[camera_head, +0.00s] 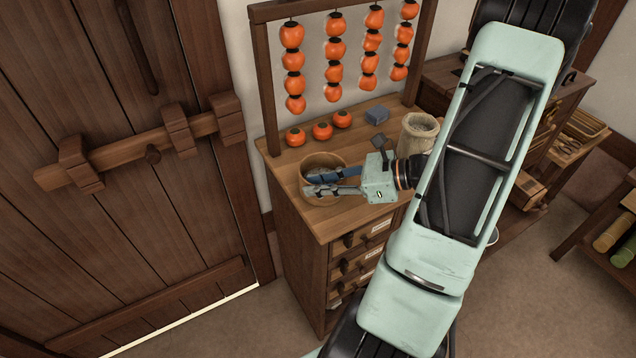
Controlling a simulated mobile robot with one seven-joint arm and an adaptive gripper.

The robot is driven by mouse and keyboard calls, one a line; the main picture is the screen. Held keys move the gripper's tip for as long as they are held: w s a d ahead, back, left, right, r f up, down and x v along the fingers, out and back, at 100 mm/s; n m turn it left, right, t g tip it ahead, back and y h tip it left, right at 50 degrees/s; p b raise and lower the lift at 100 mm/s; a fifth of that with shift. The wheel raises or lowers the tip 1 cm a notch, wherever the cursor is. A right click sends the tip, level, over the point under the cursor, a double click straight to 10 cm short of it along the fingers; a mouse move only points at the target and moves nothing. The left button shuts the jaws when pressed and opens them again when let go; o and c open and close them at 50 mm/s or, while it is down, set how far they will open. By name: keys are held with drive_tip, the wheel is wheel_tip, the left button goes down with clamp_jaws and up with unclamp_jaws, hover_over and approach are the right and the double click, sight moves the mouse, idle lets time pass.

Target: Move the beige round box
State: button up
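A round, beige-brown, open-topped box (322,160) stands on the left part of the wooden chest's top (283,165). My gripper (312,185) reaches to it from the right, with its fingers pointing left. The two fingers show with a narrow gap between them. They overlap the box's opening and near wall and hide part of them. I cannot tell whether the fingers press on the box wall or stand clear of it. A taller, rough beige cylinder (420,122) stands farther right on the same top, partly behind my wrist.
Three persimmons (322,131) and a blue-grey block (376,115) lie behind the box. Strings of persimmons (336,50) hang from a wooden frame (268,80) at the back. A barred wooden door (110,200) is at left. Shelves with goods (585,125) stand at right.

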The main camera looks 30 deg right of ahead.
drive_tip(key=shift+o, duration=0.7)
drive_tip(key=shift+s+d+r, duration=0.1)
drive_tip(key=shift+d+r, duration=0.05)
drive_tip(key=v, duration=1.1)
drive_tip(key=shift+s+d+b, duration=0.2)
drive_tip(key=shift+s+b, duration=0.05)
drive_tip(key=shift+b, duration=0.15)
drive_tip(key=shift+r, duration=0.15)
